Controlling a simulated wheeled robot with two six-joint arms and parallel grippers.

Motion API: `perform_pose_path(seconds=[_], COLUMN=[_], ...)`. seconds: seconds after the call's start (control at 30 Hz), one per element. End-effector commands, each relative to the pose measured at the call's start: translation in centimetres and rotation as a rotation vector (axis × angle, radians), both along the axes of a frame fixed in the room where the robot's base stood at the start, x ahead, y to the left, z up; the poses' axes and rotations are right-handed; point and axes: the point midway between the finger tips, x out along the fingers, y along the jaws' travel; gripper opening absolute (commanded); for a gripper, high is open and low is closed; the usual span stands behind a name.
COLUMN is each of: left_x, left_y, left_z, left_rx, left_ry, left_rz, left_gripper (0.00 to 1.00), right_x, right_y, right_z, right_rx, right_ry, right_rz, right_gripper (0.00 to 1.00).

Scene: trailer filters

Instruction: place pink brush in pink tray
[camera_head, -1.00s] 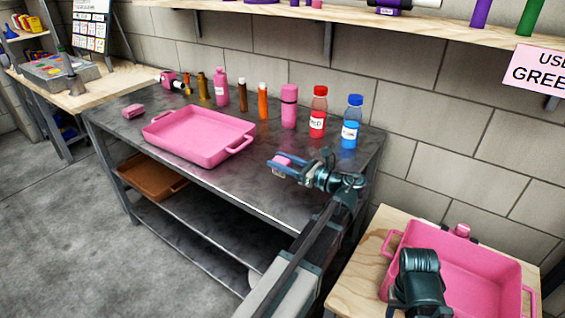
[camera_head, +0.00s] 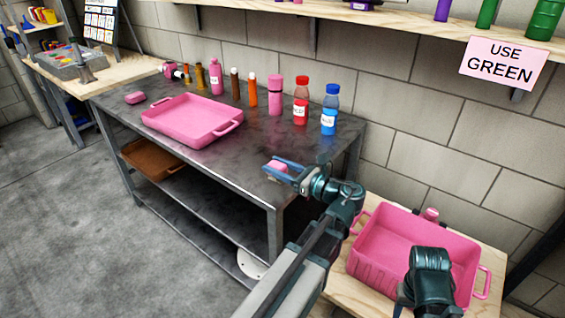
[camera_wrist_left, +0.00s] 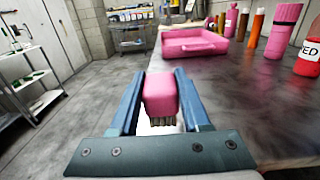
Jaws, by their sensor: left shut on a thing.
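My left gripper (camera_head: 279,170) is shut on the pink brush (camera_wrist_left: 161,97), a pink block with bristles on its underside. It also shows between the fingers in the head view (camera_head: 277,166). The gripper holds it near the front right edge of the dark metal table. One pink tray (camera_head: 190,122) lies on that table, to the left of the gripper and apart from it; it looks empty. A second pink tray (camera_head: 385,255) stands on a wooden table at the lower right. My right arm covers part of this tray; its fingertips are hidden.
A row of bottles and tubes lines the table's back edge, with a red bottle (camera_head: 301,101) and a blue bottle (camera_head: 329,110) at its right. A pink block (camera_head: 135,97) lies left of the tray. Bare tabletop lies between tray and gripper.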

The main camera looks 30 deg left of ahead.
Motion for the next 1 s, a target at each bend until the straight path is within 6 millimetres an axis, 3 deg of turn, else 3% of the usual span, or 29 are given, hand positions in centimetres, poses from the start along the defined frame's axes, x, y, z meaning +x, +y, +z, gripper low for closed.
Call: perform_pose_path(seconds=[0.27, 0.47, 1.0], left_x=[-0.2, -0.2, -0.2], left_y=[0.0, 0.0, 0.0], left_z=[0.6, 3.1, 16.1], left_rx=[0.000, 0.000, 0.000], left_ry=[0.000, 0.000, 0.000], left_rz=[0.000, 0.000, 0.000], left_gripper=[0.00, 0.00, 0.00], right_x=[0.0, 0.0, 0.0], right_y=[0.0, 0.0, 0.0], right_z=[0.6, 3.1, 16.0], right_rx=[0.000, 0.000, 0.000], right_ry=[0.000, 0.000, 0.000], right_rz=[0.000, 0.000, 0.000], right_gripper=[0.50, 0.50, 0.50])
